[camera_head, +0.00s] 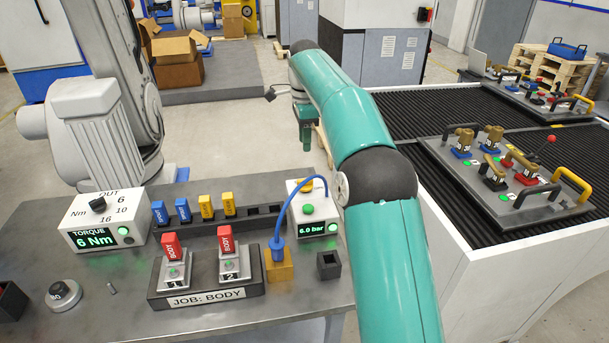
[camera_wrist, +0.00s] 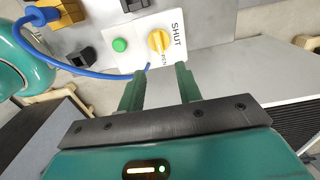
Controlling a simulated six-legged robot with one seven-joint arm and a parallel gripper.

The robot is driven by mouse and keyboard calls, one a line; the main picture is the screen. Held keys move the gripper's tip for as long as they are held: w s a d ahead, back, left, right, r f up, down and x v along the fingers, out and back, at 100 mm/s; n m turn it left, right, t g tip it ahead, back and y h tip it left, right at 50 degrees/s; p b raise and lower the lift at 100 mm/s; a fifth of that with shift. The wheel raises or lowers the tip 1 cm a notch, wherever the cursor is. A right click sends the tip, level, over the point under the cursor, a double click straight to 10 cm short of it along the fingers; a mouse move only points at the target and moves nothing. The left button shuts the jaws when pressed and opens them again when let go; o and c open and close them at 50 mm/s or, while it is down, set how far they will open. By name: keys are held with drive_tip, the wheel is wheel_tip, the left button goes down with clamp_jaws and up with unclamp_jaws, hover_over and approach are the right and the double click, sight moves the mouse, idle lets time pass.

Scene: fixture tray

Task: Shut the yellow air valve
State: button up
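The yellow air valve (camera_wrist: 159,42) is a round knob on a white box, with SHUT printed on one side and a partly hidden OPEN label on the other. Its handle seems to point towards the OPEN label. In the head view the valve (camera_head: 306,187) sits on top of the white box (camera_head: 323,242), whose display reads 6.0 bar. My gripper (camera_wrist: 161,68) is open and empty, its two green fingers apart and short of the knob. In the head view my gripper (camera_head: 305,135) hangs beyond the box, partly hidden by my arm.
A blue hose (camera_head: 276,215) arches from the box to a yellow block (camera_head: 279,265). A green button (camera_wrist: 120,45) is beside the valve. The JOB: BODY fixture (camera_head: 205,283) holds two red-topped units. A torque box (camera_head: 103,220) stands left. A ribbed black bench lies right.

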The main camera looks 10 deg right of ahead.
sight(305, 179)
wheel_tip(305, 179, down, 12)
drive_tip(key=shift+s+f, duration=0.15)
drive_tip(key=shift+f, duration=0.1)
drive_tip(key=shift+c, duration=0.4)
clamp_jaws()
